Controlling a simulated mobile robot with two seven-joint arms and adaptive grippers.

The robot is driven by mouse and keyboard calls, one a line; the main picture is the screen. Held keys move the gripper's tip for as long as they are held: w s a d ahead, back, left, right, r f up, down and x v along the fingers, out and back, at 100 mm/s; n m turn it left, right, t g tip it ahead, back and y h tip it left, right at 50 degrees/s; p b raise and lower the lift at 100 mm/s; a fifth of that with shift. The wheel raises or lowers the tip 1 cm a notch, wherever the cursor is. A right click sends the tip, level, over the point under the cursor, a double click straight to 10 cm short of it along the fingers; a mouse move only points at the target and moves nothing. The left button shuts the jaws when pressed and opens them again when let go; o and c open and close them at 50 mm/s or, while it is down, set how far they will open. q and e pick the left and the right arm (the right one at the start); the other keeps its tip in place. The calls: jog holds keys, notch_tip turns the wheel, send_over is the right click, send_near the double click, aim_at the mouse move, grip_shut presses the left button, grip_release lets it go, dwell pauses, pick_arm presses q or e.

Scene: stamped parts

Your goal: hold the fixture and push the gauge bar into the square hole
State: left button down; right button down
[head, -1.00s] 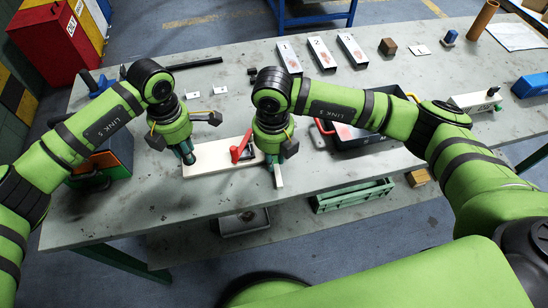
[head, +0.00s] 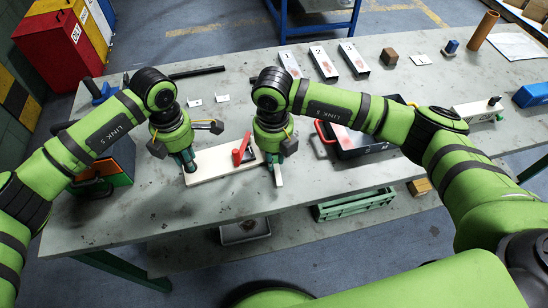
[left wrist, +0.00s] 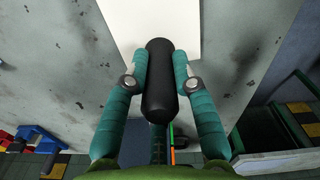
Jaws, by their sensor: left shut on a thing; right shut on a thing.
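The fixture (head: 212,171) is a pale flat plate lying on the table, with a red lever clamp (head: 241,153) near its right end. My left gripper (head: 189,164) is at the plate's left end. In the left wrist view my left gripper (left wrist: 160,75) is shut on a black rounded handle (left wrist: 160,95), with the pale plate (left wrist: 150,22) beyond it. My right gripper (head: 274,160) is shut on the pale gauge bar (head: 278,178), beside the plate's right end. The bar's lower end sticks out towards the front. The square hole is hidden, so I cannot tell whether the bar touches it.
A dark tray with red handles (head: 368,150) stands right of my right gripper. Marked metal channel parts (head: 324,62) lie at the back. The table front (head: 190,208) is clear.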

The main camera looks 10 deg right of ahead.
jog(key=shift+w+d, duration=0.4)
jog(key=shift+w, duration=0.25)
dwell(0.5)
jog(key=n, duration=0.2)
jog(key=shift+d+n, duration=0.3)
jog(key=shift+n, duration=0.1)
jog(key=shift+a, duration=1)
dwell(0.7)
jog(key=shift+w, duration=0.5)
jog(key=shift+w+d, duration=0.1)
jog(key=shift+w, duration=0.25)
jog(key=shift+w+d, duration=0.2)
jog(key=shift+w, duration=1.6)
jog(key=shift+s, duration=0.15)
